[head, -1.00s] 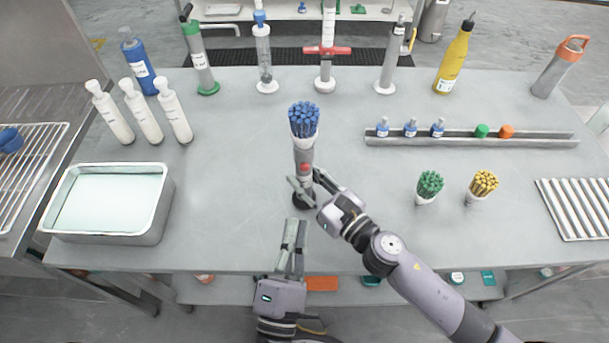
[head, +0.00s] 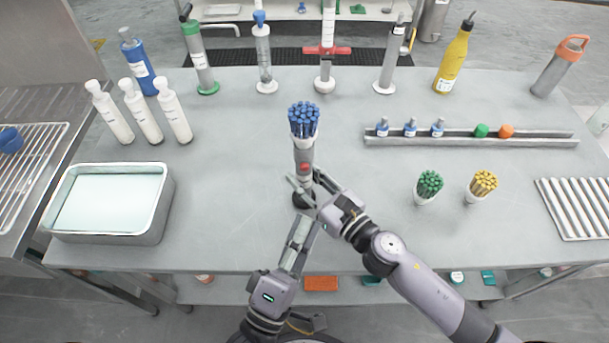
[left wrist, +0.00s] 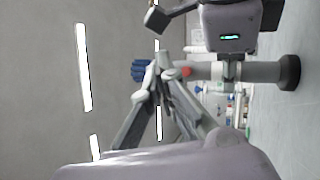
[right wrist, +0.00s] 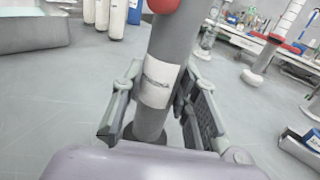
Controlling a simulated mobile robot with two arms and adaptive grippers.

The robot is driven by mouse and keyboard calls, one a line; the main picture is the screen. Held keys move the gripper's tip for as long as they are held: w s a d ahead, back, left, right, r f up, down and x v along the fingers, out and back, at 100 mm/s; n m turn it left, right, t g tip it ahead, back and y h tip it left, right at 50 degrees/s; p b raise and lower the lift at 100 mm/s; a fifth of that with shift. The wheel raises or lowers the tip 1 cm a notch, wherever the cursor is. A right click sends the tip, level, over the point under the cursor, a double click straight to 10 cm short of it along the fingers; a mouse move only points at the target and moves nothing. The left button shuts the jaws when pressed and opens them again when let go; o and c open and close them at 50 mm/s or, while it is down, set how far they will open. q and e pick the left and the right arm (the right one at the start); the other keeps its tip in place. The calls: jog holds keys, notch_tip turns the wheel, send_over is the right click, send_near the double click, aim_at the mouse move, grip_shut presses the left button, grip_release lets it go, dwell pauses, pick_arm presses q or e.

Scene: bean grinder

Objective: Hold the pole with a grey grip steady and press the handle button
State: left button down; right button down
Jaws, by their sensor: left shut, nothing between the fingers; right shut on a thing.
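The grey pole (head: 303,172) stands upright near the table's middle, with a dark round foot, a white cup of blue sticks (head: 303,120) on top and a red button (head: 305,167) on its side. My right gripper (head: 304,188) is shut around the pole's lower part; in the right wrist view its fingers flank the pole's white label (right wrist: 158,82). My left gripper (head: 309,219) is shut and empty, in front of the pole and below the button in the head view. In the left wrist view its fingertips appear beside the red button (left wrist: 187,72); contact cannot be told.
A water-filled tray (head: 158,220) is at the left, with white bottles (head: 140,110) behind it. Green sticks (head: 429,186) and yellow sticks (head: 483,185) stand in cups at the right. A rail (head: 470,142) lies behind them.

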aim_at(307, 185)
pick_arm(q)
jog(key=w+m+g+h, duration=0.2)
jog(key=w+m+h, duration=0.2)
jog(key=w+m, duration=0.2)
jog(key=shift+w+d+r, duration=0.2)
jog(key=shift+w+d, duration=0.1)
jog(key=shift+w, duration=0.75)
jog(key=shift+w, duration=0.15)
dwell(0.8)
jog(key=shift+w, duration=0.3)
dwell(0.4)
jog(key=shift+s, duration=0.5)
